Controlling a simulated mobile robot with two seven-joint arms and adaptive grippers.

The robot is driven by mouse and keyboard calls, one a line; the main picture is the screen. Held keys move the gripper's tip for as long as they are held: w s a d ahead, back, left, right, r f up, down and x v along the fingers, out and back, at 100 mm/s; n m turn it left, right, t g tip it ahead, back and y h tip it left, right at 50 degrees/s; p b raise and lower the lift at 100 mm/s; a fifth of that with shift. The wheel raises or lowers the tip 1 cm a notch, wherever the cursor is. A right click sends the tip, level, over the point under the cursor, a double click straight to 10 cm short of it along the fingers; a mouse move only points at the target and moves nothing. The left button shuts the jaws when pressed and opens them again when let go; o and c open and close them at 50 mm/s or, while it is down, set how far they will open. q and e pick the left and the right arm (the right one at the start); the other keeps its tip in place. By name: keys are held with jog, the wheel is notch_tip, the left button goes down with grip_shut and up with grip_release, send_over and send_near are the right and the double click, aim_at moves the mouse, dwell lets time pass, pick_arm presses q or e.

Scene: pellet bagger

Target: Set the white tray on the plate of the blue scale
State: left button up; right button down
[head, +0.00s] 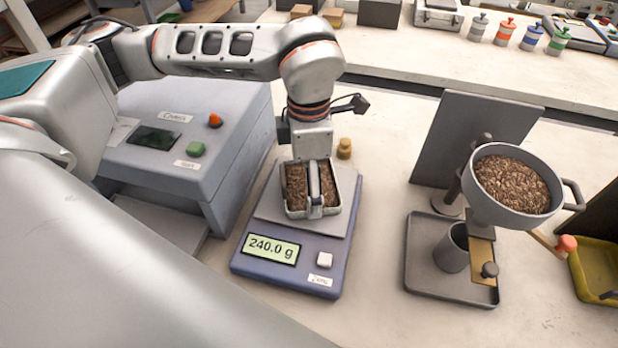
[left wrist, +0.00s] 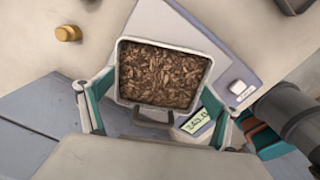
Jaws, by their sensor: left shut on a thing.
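The white tray (head: 327,209), full of brown pellets or chips, is at the plate (head: 268,207) of the blue scale (head: 318,268). It looks level and appears to rest on the plate. The scale display reads 240.0 g. My left gripper (head: 315,188) points down over the tray and is shut on it, hiding its middle in the head view. In the left wrist view the tray's rim (left wrist: 123,62) and its contents show clearly, with part of the scale (left wrist: 225,65) beside and under it. My right gripper is not in view.
A grey machine (head: 190,150) with a screen and buttons stands left of the scale. A small brass weight (head: 344,148) stands behind it. To the right are a hopper (head: 500,216) of pellets and a grey base tray (head: 425,285) with a cup. Bare bench lies between.

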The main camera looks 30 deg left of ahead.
pick_arm(q)
jog(key=shift+f, duration=0.15)
jog(key=o, duration=1.1)
notch_tip(320, 180, up, 12)
jog(key=shift+r, duration=0.2)
